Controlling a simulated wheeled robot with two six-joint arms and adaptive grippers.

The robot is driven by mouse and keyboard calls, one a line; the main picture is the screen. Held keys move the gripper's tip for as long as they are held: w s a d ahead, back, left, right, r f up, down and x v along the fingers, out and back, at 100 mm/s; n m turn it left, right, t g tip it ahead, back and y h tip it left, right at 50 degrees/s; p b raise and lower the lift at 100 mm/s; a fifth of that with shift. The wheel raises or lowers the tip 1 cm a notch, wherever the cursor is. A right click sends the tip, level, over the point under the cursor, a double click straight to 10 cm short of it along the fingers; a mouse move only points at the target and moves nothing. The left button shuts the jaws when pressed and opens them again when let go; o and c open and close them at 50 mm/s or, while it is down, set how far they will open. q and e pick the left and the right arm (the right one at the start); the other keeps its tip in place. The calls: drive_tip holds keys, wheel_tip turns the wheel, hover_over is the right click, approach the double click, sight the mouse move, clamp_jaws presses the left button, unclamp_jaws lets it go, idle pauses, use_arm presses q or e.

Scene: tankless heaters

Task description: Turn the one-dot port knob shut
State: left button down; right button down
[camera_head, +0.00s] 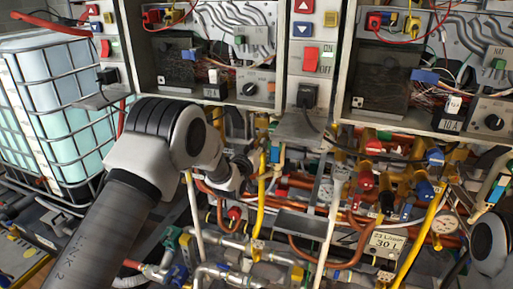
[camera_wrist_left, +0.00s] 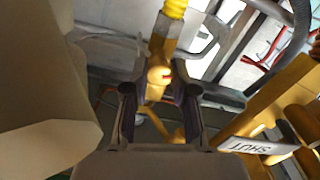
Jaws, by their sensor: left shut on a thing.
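My left gripper (camera_wrist_left: 160,98) is shut on a yellow knob (camera_wrist_left: 158,76) in the left wrist view. The knob stands between the two dark fingers, on a yellow pipe fitting, and a small red mark shows on it. I cannot tell whether it carries one dot. A white tag reading SHUT (camera_wrist_left: 252,146) is at the right, on yellow parts. In the head view my left gripper (camera_head: 247,163) is small and partly hidden among the pipes at the centre. My right gripper is not seen.
Yellow, copper and grey pipes with valves crowd the lower half around the gripper. A round gauge (camera_head: 445,222) and a 30 L plate (camera_head: 386,245) are at the lower right. Open heater boxes (camera_head: 222,97) hang above. A caged tank (camera_head: 58,110) stands at the left.

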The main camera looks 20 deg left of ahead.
use_arm(q)
drive_tip(key=m+b, duration=0.4)
drive_tip(key=shift+f+m, duration=0.2)
drive_tip(key=shift+m, duration=0.2)
drive_tip(key=m+b, duration=0.3)
drive_tip(key=m, duration=0.2)
drive_tip(key=shift+d+b, duration=0.1)
drive_tip(key=shift+b, duration=0.2)
drive_tip(key=shift+r+m+b, duration=0.1)
drive_tip(key=shift+m+b, duration=2.45)
drive_tip(key=shift+m, duration=2.85)
drive_tip(key=shift+r, duration=0.1)
drive_tip(key=c, duration=1.2)
unclamp_jaws()
drive_tip(key=shift+o, duration=1.3)
